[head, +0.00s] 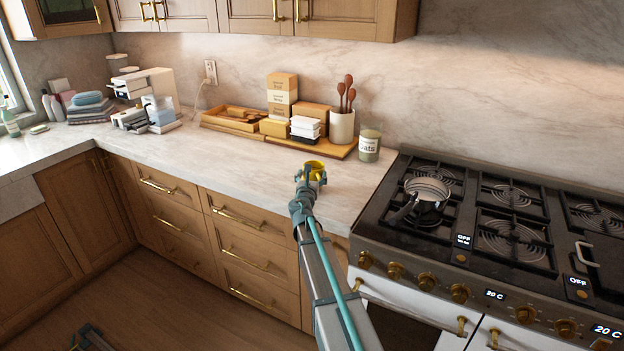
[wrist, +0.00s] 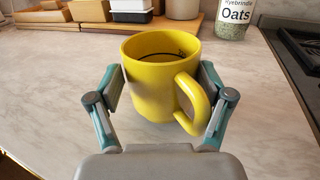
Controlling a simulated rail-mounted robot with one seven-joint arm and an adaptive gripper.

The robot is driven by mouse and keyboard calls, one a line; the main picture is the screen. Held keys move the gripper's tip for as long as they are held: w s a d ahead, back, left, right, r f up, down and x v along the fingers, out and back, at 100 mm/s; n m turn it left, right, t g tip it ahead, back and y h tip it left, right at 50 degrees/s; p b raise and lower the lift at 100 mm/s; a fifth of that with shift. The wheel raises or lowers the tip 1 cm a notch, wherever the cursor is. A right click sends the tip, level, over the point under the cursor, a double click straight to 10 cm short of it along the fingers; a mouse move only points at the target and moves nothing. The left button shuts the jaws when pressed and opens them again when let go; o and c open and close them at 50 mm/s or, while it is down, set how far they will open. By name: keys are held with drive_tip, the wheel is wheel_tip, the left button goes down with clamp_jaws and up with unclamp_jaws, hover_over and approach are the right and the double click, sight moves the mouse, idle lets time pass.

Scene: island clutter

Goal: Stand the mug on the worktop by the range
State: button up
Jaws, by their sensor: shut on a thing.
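The yellow mug (wrist: 150,82) is upright between the two fingers of my gripper (wrist: 160,105) in the wrist view, with its handle toward me on the right. The fingers close on its sides. In the head view the mug (head: 314,166) shows above the worktop (head: 352,194), left of the range (head: 450,230), largely hidden by my gripper (head: 310,178). I cannot tell whether its base touches the worktop or is slightly above it.
An oats jar (head: 369,146) stands behind and right of the mug. A utensil crock (head: 342,127) and boxes stand on a wooden board behind. A pan (head: 427,190) sits on the range. The worktop around the mug is clear.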

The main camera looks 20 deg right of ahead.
drive_tip(key=shift+f, duration=0.45)
drive_tip(key=shift+f, duration=0.2)
drive_tip(key=o, duration=1.3)
drive_tip(key=shift+r, duration=0.15)
drive_tip(key=shift+r, duration=0.15)
drive_tip(key=b+v, duration=0.2)
drive_tip(key=v, duration=1)
drive_tip(key=shift+s, duration=0.1)
